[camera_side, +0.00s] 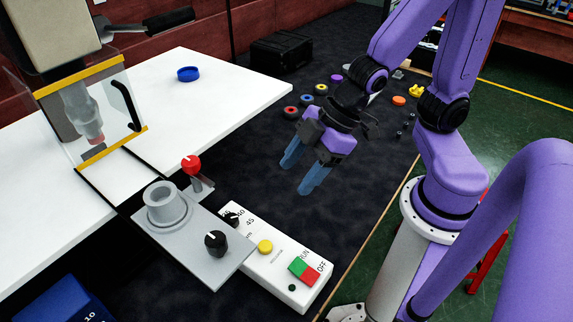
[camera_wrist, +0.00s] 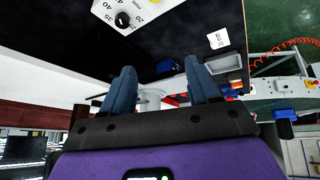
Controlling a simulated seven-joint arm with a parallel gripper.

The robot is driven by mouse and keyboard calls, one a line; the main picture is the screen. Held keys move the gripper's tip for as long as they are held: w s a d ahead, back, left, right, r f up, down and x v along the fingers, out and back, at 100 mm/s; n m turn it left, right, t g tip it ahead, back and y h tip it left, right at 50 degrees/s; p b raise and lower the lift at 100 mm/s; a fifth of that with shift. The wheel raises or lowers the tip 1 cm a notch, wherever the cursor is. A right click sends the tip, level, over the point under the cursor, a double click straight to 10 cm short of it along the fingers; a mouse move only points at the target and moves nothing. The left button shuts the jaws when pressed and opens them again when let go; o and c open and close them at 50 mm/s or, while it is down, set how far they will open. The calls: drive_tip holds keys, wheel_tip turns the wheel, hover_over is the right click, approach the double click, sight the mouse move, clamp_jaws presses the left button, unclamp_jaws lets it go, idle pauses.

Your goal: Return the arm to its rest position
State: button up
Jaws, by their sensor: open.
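My gripper (camera_side: 304,171) is open and empty, held in the air above the dark mat, with its two blue fingers pointing down and left in the side view. In the wrist view its fingers (camera_wrist: 163,92) are spread apart with nothing gripped between them. My purple arm reaches in from the right and bends above the mat.
A white control box (camera_side: 279,257) and a grey fixture (camera_side: 168,207) with a red-knobbed lever (camera_side: 191,164) stand at lower left. A blue ring (camera_side: 188,74) lies on the white table (camera_side: 235,92). Several coloured rings and a black case (camera_side: 282,52) are behind my gripper.

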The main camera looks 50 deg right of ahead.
drive_tip(key=s+d+r+g+h, duration=0.2)
drive_tip(key=s+d+g+h, duration=0.1)
drive_tip(key=s+d, duration=0.5)
drive_tip(key=shift+d+h, duration=0.4)
drive_tip(key=shift+h, duration=0.4)
